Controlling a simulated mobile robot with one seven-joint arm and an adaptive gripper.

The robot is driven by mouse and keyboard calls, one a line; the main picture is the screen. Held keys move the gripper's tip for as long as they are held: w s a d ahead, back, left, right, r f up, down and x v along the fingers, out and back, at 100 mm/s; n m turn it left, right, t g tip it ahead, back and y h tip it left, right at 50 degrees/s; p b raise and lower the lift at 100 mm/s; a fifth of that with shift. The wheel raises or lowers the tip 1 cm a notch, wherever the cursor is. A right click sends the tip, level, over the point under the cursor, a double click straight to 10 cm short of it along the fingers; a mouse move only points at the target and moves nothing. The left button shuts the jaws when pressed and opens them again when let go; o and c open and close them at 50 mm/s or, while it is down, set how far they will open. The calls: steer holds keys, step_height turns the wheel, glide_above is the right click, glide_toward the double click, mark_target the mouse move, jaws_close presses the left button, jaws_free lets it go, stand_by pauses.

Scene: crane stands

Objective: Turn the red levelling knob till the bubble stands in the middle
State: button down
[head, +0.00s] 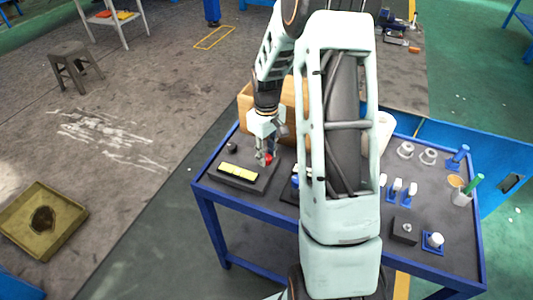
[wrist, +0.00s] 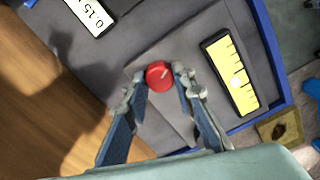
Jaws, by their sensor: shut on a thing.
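The red levelling knob (wrist: 159,75) is round, with a pale pointer line towards the upper right in the wrist view. It also shows in the head view (head: 268,159), partly hidden by my fingers. My gripper (wrist: 160,82) comes down over the knob and is shut on it, a finger on each side. The yellow level vial (wrist: 224,58) in its black frame lies beside the knob on a dark grey block (wrist: 165,128). Its pale bubble (wrist: 238,82) appears a little off the middle, towards the lower end in the wrist view. In the head view the vial (head: 238,172) is small and its bubble unclear.
A small dark knob (head: 232,147) stands behind the vial.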

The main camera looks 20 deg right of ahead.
mark_target(267, 156)
steer(key=shift+w+n, duration=0.1)
steer(key=shift+n, duration=0.7)
steer(key=c, duration=1.6)
jaws_free()
step_height(267, 156, up, 12)
steer(key=shift+r, duration=0.1)
